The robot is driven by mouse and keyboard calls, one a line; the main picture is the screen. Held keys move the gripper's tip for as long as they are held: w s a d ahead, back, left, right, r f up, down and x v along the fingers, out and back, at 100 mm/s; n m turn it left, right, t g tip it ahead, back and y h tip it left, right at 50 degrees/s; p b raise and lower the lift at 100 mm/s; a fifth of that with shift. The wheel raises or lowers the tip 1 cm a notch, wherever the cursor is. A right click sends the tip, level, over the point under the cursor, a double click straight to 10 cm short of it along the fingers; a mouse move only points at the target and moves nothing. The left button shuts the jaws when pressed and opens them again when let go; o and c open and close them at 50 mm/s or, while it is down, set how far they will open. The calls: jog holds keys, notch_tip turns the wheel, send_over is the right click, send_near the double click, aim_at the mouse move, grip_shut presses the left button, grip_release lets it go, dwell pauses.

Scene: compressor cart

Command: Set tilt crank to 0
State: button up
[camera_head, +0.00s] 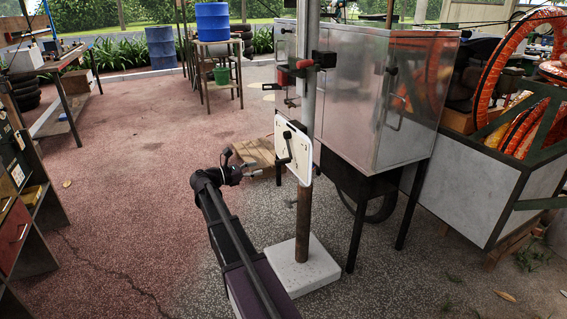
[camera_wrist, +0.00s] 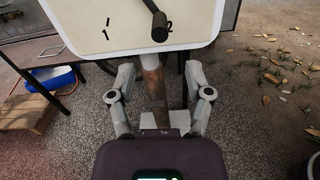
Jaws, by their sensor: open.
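The tilt crank (camera_head: 287,147) is a black lever on a white dial plate (camera_head: 300,165) fixed to an upright pole. Its arm hangs down and ends in a dark knob. In the wrist view, the crank's knob (camera_wrist: 159,28) is at the top, and its arm runs up out of frame. My gripper (camera_head: 252,170) is left of the plate, apart from the crank. In the wrist view, my gripper (camera_wrist: 160,74) has its fingers spread and empty, below the plate's lower edge.
The pole stands on a white base block (camera_head: 302,264). A metal cabinet (camera_head: 360,95) on black legs is close behind it. A wooden pallet (camera_head: 258,153) lies on the floor behind my gripper. Open floor (camera_head: 130,190) extends to the left.

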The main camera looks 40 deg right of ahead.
aim_at(290, 160)
jog(key=x, duration=1.1)
jog(key=shift+s, duration=0.1)
grip_shut()
